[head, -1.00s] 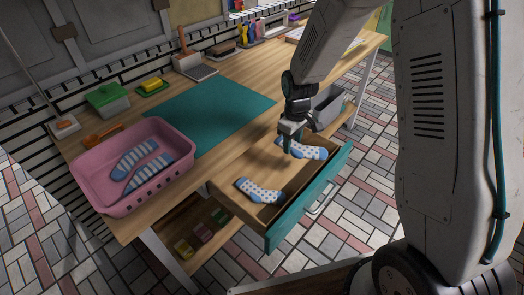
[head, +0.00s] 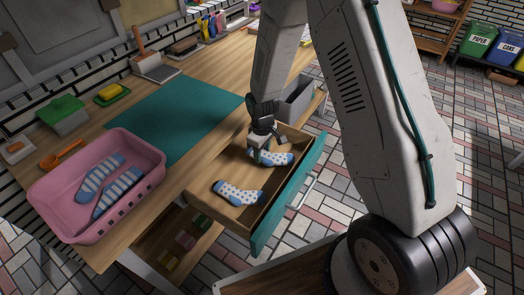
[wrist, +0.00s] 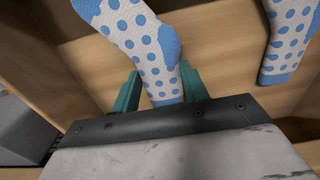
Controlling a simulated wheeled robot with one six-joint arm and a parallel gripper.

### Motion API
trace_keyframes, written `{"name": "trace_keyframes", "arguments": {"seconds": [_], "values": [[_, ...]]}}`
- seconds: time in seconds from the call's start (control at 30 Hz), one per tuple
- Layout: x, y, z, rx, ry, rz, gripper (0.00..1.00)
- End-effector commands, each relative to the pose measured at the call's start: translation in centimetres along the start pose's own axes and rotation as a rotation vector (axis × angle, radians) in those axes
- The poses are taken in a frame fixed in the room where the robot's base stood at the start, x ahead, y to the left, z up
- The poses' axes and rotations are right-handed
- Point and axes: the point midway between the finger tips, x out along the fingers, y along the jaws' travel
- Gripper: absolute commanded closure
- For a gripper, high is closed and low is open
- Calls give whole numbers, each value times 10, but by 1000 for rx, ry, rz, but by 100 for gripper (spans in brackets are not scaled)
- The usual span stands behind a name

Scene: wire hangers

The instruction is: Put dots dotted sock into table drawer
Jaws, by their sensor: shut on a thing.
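The table drawer (head: 281,200), wooden inside with a teal front, is pulled open. Two white socks with blue dots are in it. One dotted sock (head: 238,193) lies on the drawer floor at the left. The other dotted sock (head: 281,158) is at the right, under my gripper (head: 262,158). In the wrist view this dotted sock (wrist: 155,50) runs between the two teal fingers of my gripper (wrist: 160,85), which are shut on its end. The sock is low in the drawer; I cannot tell whether it touches the floor. The first sock also shows at the wrist view's right (wrist: 288,40).
A pink basket (head: 70,222) with two blue striped socks (head: 118,192) stands on the table at the left. A teal mat (head: 165,115) lies behind. A grey bin (head: 298,98) stands beyond the drawer. A lower shelf with small boxes is below.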

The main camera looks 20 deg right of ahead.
Motion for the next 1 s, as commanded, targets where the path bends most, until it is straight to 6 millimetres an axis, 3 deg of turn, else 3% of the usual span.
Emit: {"name": "trace_keyframes", "arguments": {"seconds": [0.7, 0.73, 0.8, 1.0], "values": [[12, 0, 0, 0, 1, 1, 77], [12, 0, 0, 0, 1, 1, 53], [12, 0, 0, 0, 1, 1, 34], [12, 0, 0, 0, 1, 0, 34]]}}
